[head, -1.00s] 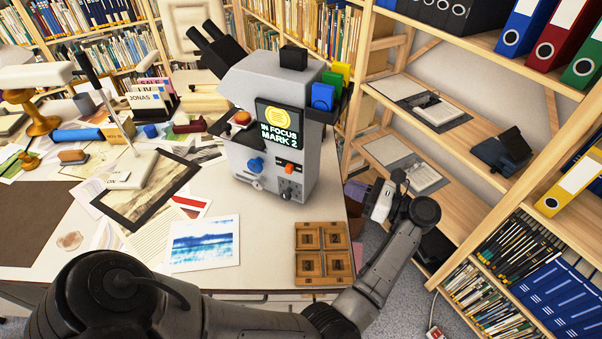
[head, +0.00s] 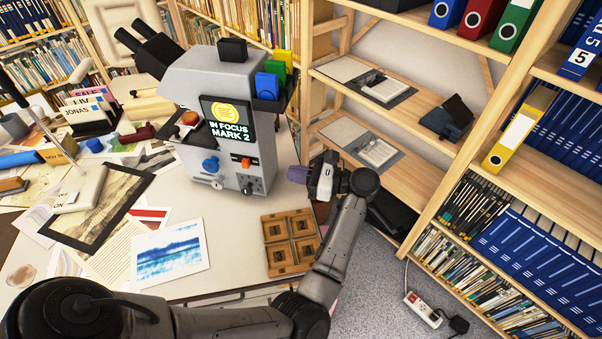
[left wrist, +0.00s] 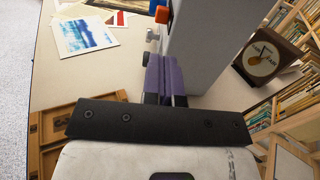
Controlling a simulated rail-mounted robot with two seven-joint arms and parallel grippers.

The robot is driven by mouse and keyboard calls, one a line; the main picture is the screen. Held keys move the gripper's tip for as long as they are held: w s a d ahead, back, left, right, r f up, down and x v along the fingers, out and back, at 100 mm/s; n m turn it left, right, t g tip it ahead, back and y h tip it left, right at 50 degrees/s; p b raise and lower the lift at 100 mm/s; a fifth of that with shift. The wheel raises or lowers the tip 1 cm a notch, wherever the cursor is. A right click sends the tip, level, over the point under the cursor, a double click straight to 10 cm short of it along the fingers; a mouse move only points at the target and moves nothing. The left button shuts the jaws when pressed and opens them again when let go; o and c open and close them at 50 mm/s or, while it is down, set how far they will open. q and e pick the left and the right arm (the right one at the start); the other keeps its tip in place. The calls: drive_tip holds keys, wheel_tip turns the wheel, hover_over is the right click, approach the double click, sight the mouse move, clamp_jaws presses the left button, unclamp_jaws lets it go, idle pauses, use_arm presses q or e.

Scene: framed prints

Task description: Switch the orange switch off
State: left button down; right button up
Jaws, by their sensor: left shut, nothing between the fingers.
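The orange switch (head: 246,162) is a small block on the front face of the grey device (head: 220,85), right of a blue knob (head: 210,165). It also shows at the top of the left wrist view (left wrist: 163,14). My left gripper (head: 290,174) is right of the device's front, apart from the switch and a little lower in the picture. Its purple fingers (left wrist: 160,58) are shut together with nothing between them, pointing toward the device's side. Which way the switch is set is too small to tell. My right gripper is not in view.
A wooden tray with four compartments... is replaced here by a sectioned wooden tray (head: 291,242) at the table's front right edge. A blue print (head: 168,253) lies left of it. Wooden shelves (head: 400,175) stand right. A white power strip (head: 423,309) with a red part lies on the floor.

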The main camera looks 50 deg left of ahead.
sight(249, 165)
use_arm(q)
drive_tip(key=x, duration=0.8)
drive_tip(key=shift+s+a+b, duration=0.15)
drive_tip(key=shift+b, duration=0.15)
drive_tip(key=shift+x, duration=0.75)
drive_tip(key=shift+s+a+f+b, duration=0.2)
drive_tip(key=shift+s+a+b, duration=0.25)
drive_tip(key=shift+a+b, duration=0.2)
drive_tip(key=shift+s+a+r, duration=0.1)
drive_tip(key=shift+s+a, duration=0.1)
drive_tip(key=shift+w+d, duration=0.1)
